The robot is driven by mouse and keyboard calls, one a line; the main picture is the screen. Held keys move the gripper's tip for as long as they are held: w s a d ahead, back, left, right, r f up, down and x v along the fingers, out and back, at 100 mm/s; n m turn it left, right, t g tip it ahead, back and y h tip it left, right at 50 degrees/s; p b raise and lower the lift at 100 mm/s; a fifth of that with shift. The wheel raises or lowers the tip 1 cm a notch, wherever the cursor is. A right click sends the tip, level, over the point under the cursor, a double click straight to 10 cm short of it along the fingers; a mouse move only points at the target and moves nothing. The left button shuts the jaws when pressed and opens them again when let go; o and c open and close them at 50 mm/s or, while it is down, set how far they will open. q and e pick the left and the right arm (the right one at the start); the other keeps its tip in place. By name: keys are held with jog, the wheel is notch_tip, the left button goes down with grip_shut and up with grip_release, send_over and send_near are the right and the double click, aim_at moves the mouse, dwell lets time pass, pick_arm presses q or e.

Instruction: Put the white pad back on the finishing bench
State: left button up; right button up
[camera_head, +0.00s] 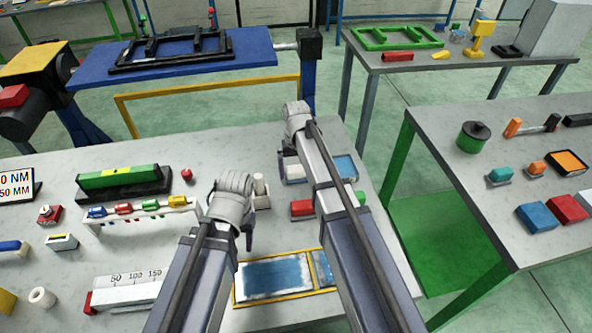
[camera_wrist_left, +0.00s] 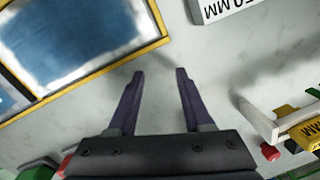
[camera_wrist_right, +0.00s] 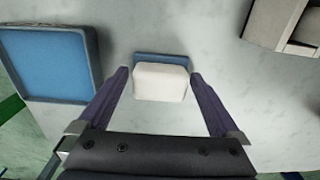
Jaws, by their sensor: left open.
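A white pad (camera_wrist_right: 160,82) with a blue backing lies on the pale bench top in the right wrist view; it also shows in the head view (camera_head: 295,171), partly hidden by my right arm. My right gripper (camera_wrist_right: 160,72) is open, with its fingers on either side of the pad and a small gap at each side. My left gripper (camera_wrist_left: 160,72) is open and empty above the bench, near a yellow-framed blue-and-white panel (camera_wrist_left: 70,40). I cannot tell which bench is the finishing bench; the near bench (camera_head: 50,160) and the right bench (camera_head: 460,210) both show.
A blue tray (camera_wrist_right: 45,65) lies left of the pad. A grey holder (camera_wrist_right: 285,25) stands at its upper right. A rack of coloured tools (camera_head: 130,210) and a grey length gauge (camera_head: 125,292) stand left of my left arm. A floor gap separates the near and right benches.

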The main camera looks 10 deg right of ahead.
aim_at(296, 168)
pick_arm(q)
jog(key=shift+r, duration=0.15)
pick_arm(e)
jog(key=shift+r, duration=0.15)
notch_tip(296, 168, up, 12)
jog(key=p, duration=1.2)
pick_arm(q)
notch_tip(296, 168, up, 12)
pick_arm(e)
jog(key=s+a+n, duration=0.2)
jog(key=s+a, duration=0.1)
jog(key=s, duration=0.8)
jog(key=s+a+n+h, duration=0.1)
jog(key=s+a, duration=0.3)
jog(key=s, duration=0.7)
jog(key=shift+s+a+n, duration=0.15)
jog(key=shift+s+n, duration=0.15)
jog(key=shift+n, duration=0.1)
